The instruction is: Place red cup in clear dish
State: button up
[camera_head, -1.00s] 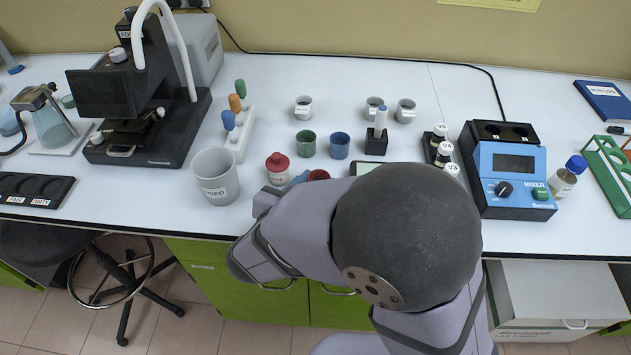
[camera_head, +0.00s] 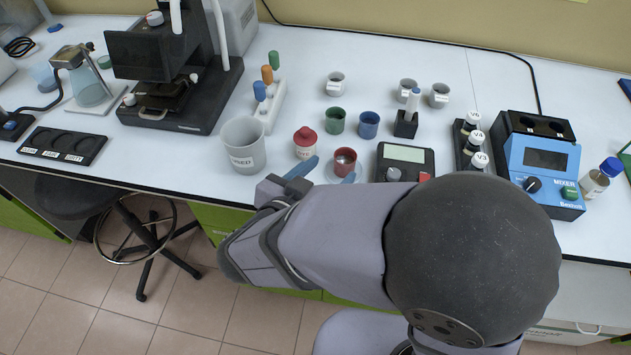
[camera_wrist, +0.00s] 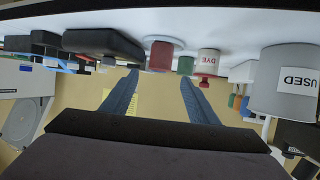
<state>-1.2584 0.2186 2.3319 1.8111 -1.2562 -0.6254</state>
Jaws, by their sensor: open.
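The red cup (camera_head: 345,157) stands upright in the clear dish (camera_head: 333,174), whose pale rim shows around its base. In the upside-down wrist view the red cup (camera_wrist: 161,55) and the clear dish (camera_wrist: 172,41) are ahead of the fingers. My gripper (camera_head: 332,168) is open at the front of the bench, close to the cup. In the wrist view its two blue fingers (camera_wrist: 159,78) are spread with nothing between them. My arm hides part of the bench front.
A DYE bottle with red cap (camera_head: 305,143) and the large USED beaker (camera_head: 243,146) stand left of the cup. A green cup (camera_head: 335,121) and blue cup (camera_head: 368,125) stand behind it. A dark scale (camera_head: 405,160) is close on the right.

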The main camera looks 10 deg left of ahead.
jog(key=shift+v, duration=2.6)
jog(key=w+a+r+g+y+p, duration=0.1)
jog(key=w+a+y+p, duration=0.2)
jog(key=w, duration=0.2)
jog(key=w+a+r+y+p, duration=0.1)
jog(key=w+a+y+p, duration=0.1)
jog(key=w+y, duration=0.25)
jog(key=s+d+f+g+p, duration=0.1)
jog(key=d+g, duration=0.1)
jog(key=d, duration=0.1)
jog(key=s+d+f+g+p, duration=0.1)
jog(key=s+d+g+p, duration=0.1)
jog(key=d+g, duration=0.1)
jog(key=s+d+f+g+p, duration=0.1)
jog(key=s+d+g+p, duration=0.1)
jog(key=d, duration=0.2)
jog(key=shift+s+d+f+g, duration=0.25)
jog(key=shift+d+f+g, duration=0.05)
jog(key=shift+f+g, duration=0.1)
jog(key=s+d+f+n+g+h, duration=0.1)
jog(key=s+d, duration=0.3)
jog(key=d, duration=0.4)
jog(key=s+d+f+n+g+h+b, duration=0.1)
jog(key=s+d, duration=0.3)
jog(key=d, duration=0.4)
jog(key=shift+s+d+f+n+g+h, duration=0.2)
jog(key=shift+s+d+n+g+h, duration=0.25)
jog(key=shift+n+g, duration=0.45)
